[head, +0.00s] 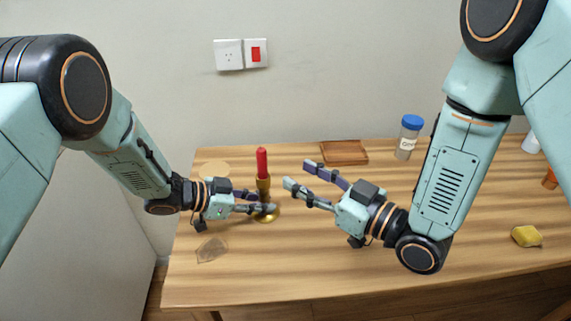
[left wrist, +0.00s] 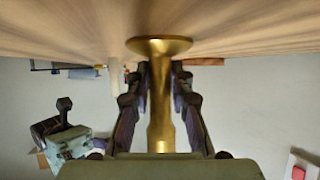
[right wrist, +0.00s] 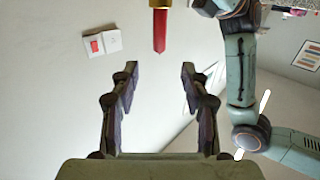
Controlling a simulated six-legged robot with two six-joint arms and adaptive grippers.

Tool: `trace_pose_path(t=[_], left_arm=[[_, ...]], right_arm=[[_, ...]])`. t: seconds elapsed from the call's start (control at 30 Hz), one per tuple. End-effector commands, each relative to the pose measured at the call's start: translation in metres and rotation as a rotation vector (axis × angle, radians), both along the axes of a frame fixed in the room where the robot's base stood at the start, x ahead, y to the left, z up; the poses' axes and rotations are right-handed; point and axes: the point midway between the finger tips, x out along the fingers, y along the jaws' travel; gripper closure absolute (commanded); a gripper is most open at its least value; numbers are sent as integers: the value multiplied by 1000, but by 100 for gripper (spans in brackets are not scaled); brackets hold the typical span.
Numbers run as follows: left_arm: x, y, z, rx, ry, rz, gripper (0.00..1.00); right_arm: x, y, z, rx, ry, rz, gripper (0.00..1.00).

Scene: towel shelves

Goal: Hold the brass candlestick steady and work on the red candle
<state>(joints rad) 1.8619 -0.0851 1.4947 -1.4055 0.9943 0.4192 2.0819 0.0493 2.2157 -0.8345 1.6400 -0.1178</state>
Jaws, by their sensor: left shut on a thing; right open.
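The brass candlestick (head: 263,187) stands upright on the left part of the wooden table, with the red candle (head: 262,162) upright in its top. My left gripper (head: 272,208) is shut on the candlestick low on its stem, just above the round base. In the left wrist view the brass stem (left wrist: 161,110) runs between the two fingers. My right gripper (head: 296,173) is open and empty, to the right of the candle and apart from it. In the right wrist view the candle (right wrist: 160,30) shows beyond the open fingertips (right wrist: 158,70).
A brown wooden tray (head: 344,153) and a blue-capped bottle (head: 409,138) stand toward the back. A yellow thing (head: 526,236) lies at the right. A flat translucent thing (head: 212,249) lies near the left front. The table front middle is clear.

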Motion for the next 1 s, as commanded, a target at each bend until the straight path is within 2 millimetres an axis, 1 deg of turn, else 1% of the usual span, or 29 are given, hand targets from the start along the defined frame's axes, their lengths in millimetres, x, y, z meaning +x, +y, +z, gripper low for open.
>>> trace_pose_path(t=[0.2, 0.6, 0.8, 1.0], left_arm=[[0, 0, 0, 0, 0, 0, 96], [0, 0, 0, 0, 0, 0, 96], [0, 0, 0, 0, 0, 0, 96], [0, 0, 0, 0, 0, 0, 96]], right_arm=[[17, 20, 1, -1, -5, 5, 54], [62, 63, 1, 2, -4, 2, 54], [76, 76, 1, 3, -1, -1, 54], [80, 80, 0, 4, -1, -3, 54]])
